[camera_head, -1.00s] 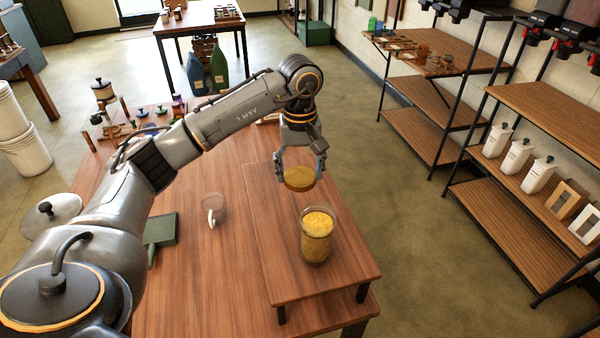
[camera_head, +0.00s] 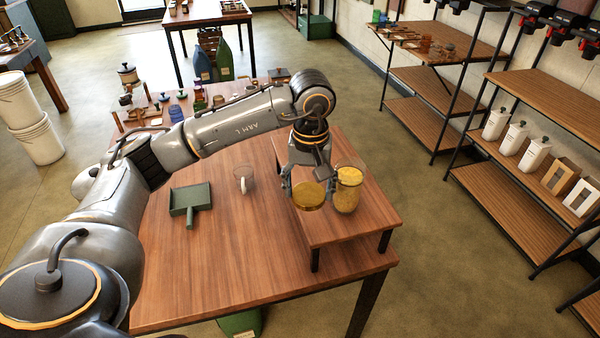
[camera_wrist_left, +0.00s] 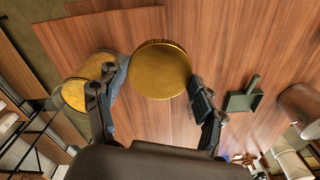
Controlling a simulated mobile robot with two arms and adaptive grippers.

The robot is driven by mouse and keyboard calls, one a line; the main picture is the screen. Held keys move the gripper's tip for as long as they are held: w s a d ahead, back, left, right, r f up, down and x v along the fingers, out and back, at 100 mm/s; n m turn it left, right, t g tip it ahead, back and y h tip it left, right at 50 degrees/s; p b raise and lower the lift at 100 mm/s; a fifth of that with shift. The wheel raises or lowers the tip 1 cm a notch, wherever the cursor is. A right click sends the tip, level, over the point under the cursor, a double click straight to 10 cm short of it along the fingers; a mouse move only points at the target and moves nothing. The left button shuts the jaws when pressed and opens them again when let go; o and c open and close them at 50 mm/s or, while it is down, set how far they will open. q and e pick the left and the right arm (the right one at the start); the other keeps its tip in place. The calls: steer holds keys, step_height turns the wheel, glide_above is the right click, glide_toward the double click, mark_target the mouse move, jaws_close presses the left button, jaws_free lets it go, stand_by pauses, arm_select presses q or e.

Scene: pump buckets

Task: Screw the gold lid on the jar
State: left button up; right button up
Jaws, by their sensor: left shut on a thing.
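The gold lid (camera_head: 309,196) is a round disc held by my left gripper (camera_head: 307,188), which is shut on it. The lid also shows in the left wrist view (camera_wrist_left: 161,69), between the two fingers (camera_wrist_left: 160,84). The glass jar (camera_head: 347,190) with yellow contents stands upright and open on the small raised wooden stand (camera_head: 340,231). In the head view the lid is just left of the jar and not over its mouth. In the left wrist view the jar (camera_wrist_left: 76,95) is left of the lid, partly behind a finger. My right gripper is not in view.
A clear mug (camera_head: 243,180) and a green dustpan (camera_head: 190,200) are on the wooden table (camera_head: 230,255), left of the stand. Several small jars and tools crowd the table's far end. Shelves (camera_head: 545,95) stand to the right, across open floor.

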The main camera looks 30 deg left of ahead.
arm_select(q)
steer(key=s+d+f+m, duration=0.3)
steer(key=s+d+m, duration=0.2)
steer(key=s+d, duration=0.3)
steer(key=s, duration=0.3)
steer(key=shift+s+d+m, duration=0.15)
steer(key=shift+m, duration=0.15)
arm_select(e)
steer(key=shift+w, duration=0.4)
